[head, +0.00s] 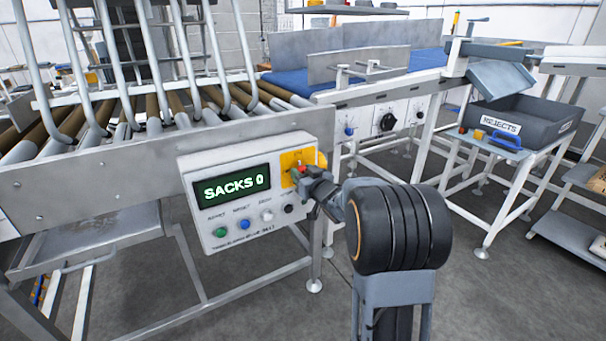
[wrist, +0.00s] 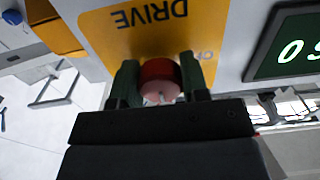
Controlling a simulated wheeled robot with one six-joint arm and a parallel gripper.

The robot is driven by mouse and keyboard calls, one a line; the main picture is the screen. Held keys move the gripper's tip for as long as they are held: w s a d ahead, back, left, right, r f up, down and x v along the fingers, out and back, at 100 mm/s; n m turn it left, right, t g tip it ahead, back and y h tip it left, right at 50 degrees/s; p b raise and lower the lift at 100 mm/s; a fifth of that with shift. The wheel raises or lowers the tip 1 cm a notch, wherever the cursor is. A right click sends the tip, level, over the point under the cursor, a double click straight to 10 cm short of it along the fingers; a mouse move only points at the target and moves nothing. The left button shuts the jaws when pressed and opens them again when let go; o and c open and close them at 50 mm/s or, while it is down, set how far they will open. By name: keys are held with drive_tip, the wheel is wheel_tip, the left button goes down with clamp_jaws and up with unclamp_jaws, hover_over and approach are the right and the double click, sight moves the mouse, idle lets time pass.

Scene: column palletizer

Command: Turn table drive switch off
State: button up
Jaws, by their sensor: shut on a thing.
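The table drive switch is a red knob (wrist: 160,82) on a yellow plate (wrist: 115,35) marked DRIVE, which appears upside down in the wrist view. My gripper (wrist: 160,85) is shut on the red knob, one finger on each side. In the head view my gripper (head: 305,176) reaches the yellow plate (head: 290,160) at the upper right of the control box (head: 214,232). Part of an "OFF" label shows beside the right finger in the wrist view. The knob's exact turn angle is hard to tell.
The box's display (head: 232,187) reads SACKS 0, with a green button (head: 221,232), a blue button (head: 245,225) and other controls below. A roller conveyor (head: 120,110) stands behind. A belt unit (head: 388,118) with knobs and a REJECTS bin (head: 530,115) stand to the right.

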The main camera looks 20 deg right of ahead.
drive_tip(key=c, duration=0.3)
drive_tip(key=n+b, duration=0.1)
drive_tip(key=b, duration=0.1)
drive_tip(key=n+b, duration=0.1)
drive_tip(key=n, duration=0.1)
drive_tip(key=shift+f+n+b, duration=0.2)
drive_tip(key=shift+n+b, duration=0.1)
drive_tip(key=shift+b, duration=0.1)
drive_tip(key=n+b, duration=0.4)
drive_tip(key=n, duration=0.1)
drive_tip(key=shift+d, duration=0.1)
drive_tip(key=n+b, duration=0.3)
drive_tip(key=n, duration=0.2)
drive_tip(key=shift+r+n+b, duration=0.15)
drive_tip(key=shift+n+b, duration=0.6)
drive_tip(key=shift+n, duration=0.3)
drive_tip(key=shift+r+n+b, duration=0.1)
drive_tip(key=shift+n+b, duration=0.65)
drive_tip(key=shift+n, duration=0.3)
